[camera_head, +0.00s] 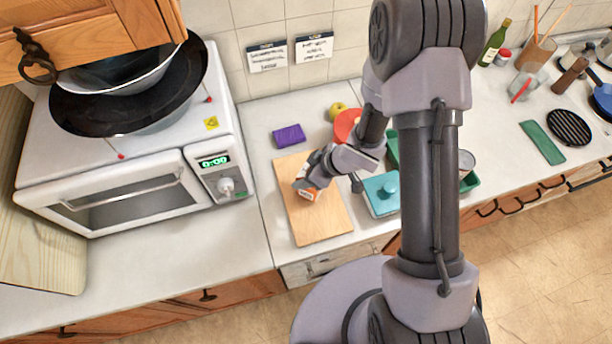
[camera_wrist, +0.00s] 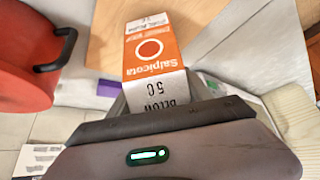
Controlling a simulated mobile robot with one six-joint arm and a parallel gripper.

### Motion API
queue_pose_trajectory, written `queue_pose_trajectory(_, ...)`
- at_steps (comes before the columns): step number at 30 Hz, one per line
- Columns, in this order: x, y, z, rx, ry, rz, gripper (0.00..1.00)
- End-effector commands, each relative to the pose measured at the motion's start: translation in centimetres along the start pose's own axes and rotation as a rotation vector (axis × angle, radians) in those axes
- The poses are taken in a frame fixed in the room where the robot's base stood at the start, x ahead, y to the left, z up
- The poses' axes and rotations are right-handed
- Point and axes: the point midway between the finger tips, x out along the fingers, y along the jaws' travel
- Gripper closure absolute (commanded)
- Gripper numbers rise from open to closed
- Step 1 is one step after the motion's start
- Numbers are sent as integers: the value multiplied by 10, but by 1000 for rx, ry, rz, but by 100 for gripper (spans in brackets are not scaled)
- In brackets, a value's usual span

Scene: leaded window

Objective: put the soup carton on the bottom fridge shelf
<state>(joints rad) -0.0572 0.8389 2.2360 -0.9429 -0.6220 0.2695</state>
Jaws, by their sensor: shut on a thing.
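The soup carton is orange and white with a round mark and printed words. It shows in the wrist view (camera_wrist: 153,52) held between my fingers, and in the head view (camera_head: 309,193) as a small orange and white end over the wooden cutting board (camera_head: 310,224). My gripper (camera_head: 304,185) is shut on the carton; it also shows in the wrist view (camera_wrist: 158,98). Whether the carton touches the board I cannot tell. No fridge or fridge shelf is clearly in view.
A purple packet (camera_head: 289,136), a red pot (camera_head: 345,124) and a teal lidded dish (camera_head: 379,195) lie around the board. The counter front left of the board is clear.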

Motion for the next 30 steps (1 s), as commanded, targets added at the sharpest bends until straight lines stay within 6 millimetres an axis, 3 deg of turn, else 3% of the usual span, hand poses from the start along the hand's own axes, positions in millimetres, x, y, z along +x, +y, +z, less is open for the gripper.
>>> queue_pose_trajectory(2, 13, 0, 9, 1, 0, -1, 100)
queue_pose_trajectory(11, 15, 0, 10, -1, 1, 0, 100)
queue_pose_trajectory(12, 15, 0, 10, 0, 0, 0, 40)
queue_pose_trajectory(15, 14, 0, 10, 0, 0, 0, 20)
queue_pose_trajectory(25, 11, 0, 8, -1, 0, 0, 20)
queue_pose_trajectory(30, -28, 1, 6, 1, 1, 4, 20)
